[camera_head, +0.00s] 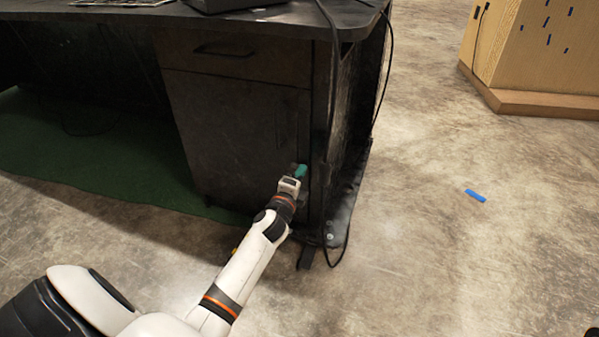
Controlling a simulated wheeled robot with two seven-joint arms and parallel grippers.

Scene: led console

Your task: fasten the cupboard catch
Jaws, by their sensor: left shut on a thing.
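The dark cupboard door (225,135) is under the desk's drawer and looks closed. A small teal piece (302,170), which appears to be the cupboard catch, sits near the door's right edge. My left gripper (295,174) reaches up to it from below and is shut on it. The gripper's body hides part of the catch, and I cannot tell whether the catch is fastened. My right gripper is not in view.
The dark desk top (270,20) overhangs the cupboard. Black cables (334,100) hang down the desk's right side, close to my gripper. A blue piece (475,195) lies on the open floor to the right. A wooden box (540,55) stands at the back right.

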